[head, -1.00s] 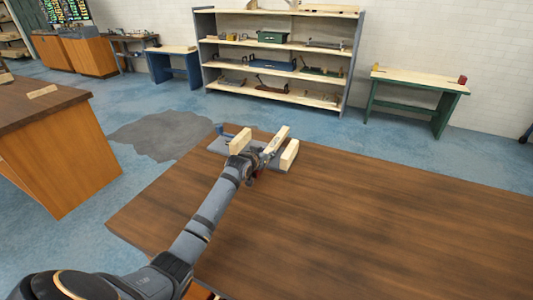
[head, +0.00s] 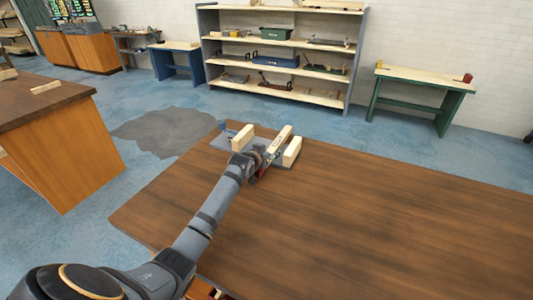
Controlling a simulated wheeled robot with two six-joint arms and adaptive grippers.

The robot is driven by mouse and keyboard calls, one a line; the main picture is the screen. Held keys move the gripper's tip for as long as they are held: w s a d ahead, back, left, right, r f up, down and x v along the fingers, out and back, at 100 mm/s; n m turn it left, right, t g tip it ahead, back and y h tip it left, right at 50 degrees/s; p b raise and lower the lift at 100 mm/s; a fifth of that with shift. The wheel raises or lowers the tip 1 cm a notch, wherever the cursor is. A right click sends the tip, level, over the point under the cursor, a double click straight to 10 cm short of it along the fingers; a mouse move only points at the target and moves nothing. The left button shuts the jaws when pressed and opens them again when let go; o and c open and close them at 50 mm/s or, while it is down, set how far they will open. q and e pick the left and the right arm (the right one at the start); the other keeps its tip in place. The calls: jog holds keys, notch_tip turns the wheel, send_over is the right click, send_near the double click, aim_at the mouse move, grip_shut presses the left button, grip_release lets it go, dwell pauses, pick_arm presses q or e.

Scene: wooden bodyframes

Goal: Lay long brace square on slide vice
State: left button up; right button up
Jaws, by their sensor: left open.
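The slide vice (head: 229,143) stands at the far left corner of the brown table. It has a grey base, a blue part at its left and two pale wooden jaw blocks. A pale wooden bar, apparently the long brace (head: 281,138), lies between the blocks, closer to the right one, and points away from me. My left gripper (head: 264,160) is open at the near end of this bar. My arm and gripper hide part of the vice and the bar's near end, so I cannot tell exactly how it rests. My right gripper is out of view.
The table (head: 380,220) is bare to the right and in front of the vice. Another workbench (head: 60,140) with small wooden pieces stands at the left. A shelf unit (head: 280,48) and a green bench (head: 420,80) stand along the back wall.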

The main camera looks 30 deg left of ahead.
pick_arm(q)
jog(key=v, duration=0.8)
jog(key=p+v, duration=0.1)
jog(key=v, duration=0.3)
jog(key=shift+r, duration=0.45)
